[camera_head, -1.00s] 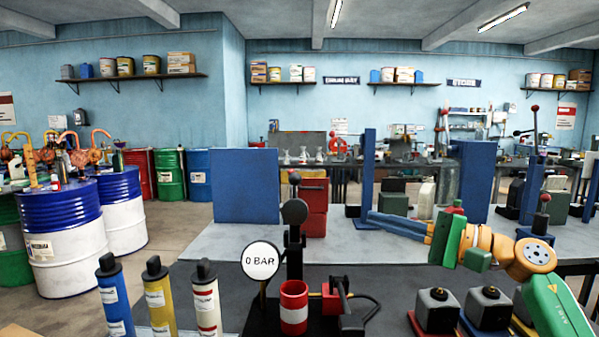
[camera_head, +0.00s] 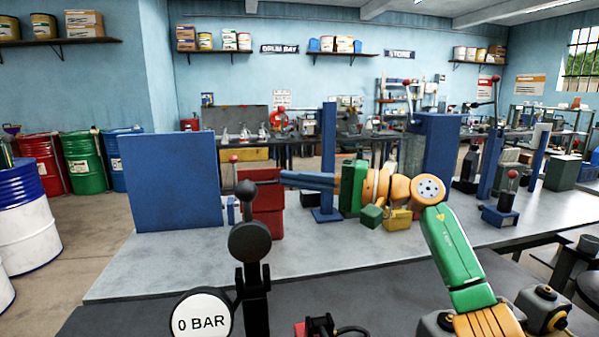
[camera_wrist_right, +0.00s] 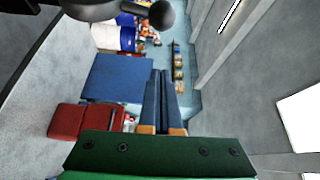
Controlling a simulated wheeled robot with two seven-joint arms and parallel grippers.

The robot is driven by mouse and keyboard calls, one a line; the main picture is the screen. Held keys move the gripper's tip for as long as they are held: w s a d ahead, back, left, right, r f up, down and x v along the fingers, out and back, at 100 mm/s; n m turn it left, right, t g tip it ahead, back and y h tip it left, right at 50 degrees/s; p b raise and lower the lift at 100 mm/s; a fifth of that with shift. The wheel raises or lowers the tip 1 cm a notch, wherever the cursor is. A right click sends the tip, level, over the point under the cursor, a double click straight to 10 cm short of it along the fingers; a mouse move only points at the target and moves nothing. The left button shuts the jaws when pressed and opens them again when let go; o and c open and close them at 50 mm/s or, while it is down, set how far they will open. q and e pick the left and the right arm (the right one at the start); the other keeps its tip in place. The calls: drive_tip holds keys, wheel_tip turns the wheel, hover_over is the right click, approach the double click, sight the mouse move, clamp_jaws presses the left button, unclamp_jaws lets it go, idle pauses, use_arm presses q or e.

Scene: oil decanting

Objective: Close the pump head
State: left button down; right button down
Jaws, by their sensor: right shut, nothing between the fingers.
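The pump's black upright part (camera_head: 257,290) stands in the foreground of the head view, with a round disc (camera_head: 249,241) and a ball knob (camera_head: 246,188) above it. A white gauge (camera_head: 202,318) reading 0 BAR is beside it. My right gripper (camera_head: 284,178) reaches in from the right, its long blue fingers shut and empty. Its tips show just right of the ball knob; they look apart from it, at unclear depth. In the right wrist view the shut fingers (camera_wrist_right: 160,76) are below a dark ball (camera_wrist_right: 162,14), not touching it. The pump's base is cut off. My left gripper is not in view.
A blue panel (camera_head: 172,180) and red boxes (camera_head: 262,211) stand behind the pump on the grey bench (camera_head: 150,265). A blue post (camera_head: 328,160) stands behind my right arm. Dark blocks (camera_head: 541,309) are at the lower right.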

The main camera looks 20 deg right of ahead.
sight(248, 220)
drive_tip(key=p+x, duration=0.3)
drive_tip(key=x, duration=0.3)
drive_tip(key=s, duration=0.1)
drive_tip(key=s+a, duration=0.1)
drive_tip(key=s, duration=0.1)
drive_tip(key=shift+s+a+f, duration=0.1)
drive_tip(key=shift+s+f, duration=0.05)
drive_tip(key=shift+f, duration=0.1)
